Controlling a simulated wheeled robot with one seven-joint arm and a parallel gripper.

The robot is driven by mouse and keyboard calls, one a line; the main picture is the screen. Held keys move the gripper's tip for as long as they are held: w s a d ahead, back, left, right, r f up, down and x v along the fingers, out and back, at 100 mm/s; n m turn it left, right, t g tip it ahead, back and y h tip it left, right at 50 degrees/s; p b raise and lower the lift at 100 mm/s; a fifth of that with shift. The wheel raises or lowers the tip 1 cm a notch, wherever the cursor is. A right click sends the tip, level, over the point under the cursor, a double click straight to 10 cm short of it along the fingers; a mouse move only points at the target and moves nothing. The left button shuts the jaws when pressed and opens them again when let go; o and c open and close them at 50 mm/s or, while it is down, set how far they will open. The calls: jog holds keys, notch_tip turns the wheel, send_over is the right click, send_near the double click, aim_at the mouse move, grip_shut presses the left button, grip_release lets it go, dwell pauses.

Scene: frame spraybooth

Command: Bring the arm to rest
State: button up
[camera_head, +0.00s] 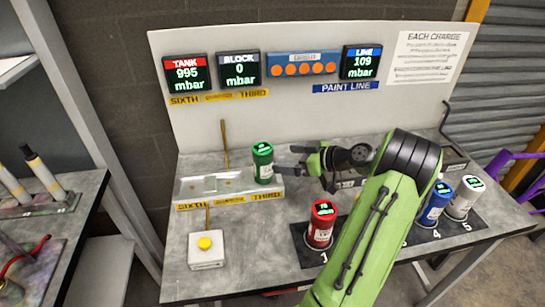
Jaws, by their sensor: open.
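My arm (375,225) reaches up from the bottom of the picture and bends left over the table. My gripper (284,160) is open and points left. Its fingertips are close to the right side of a green canister (263,165); I cannot tell whether they touch it. The green canister stands upright at the right end of a pale block (228,187), by its "THIRD" label.
A red canister (320,226) stands on a dark numbered mat (309,259) below my gripper. Blue (434,206) and white (464,199) canisters stand right of my arm. A yellow-button box (206,250) sits front left. A display panel (300,110) rises behind.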

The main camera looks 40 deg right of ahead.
jog(key=shift+v, duration=1)
jog(key=shift+r, duration=0.1)
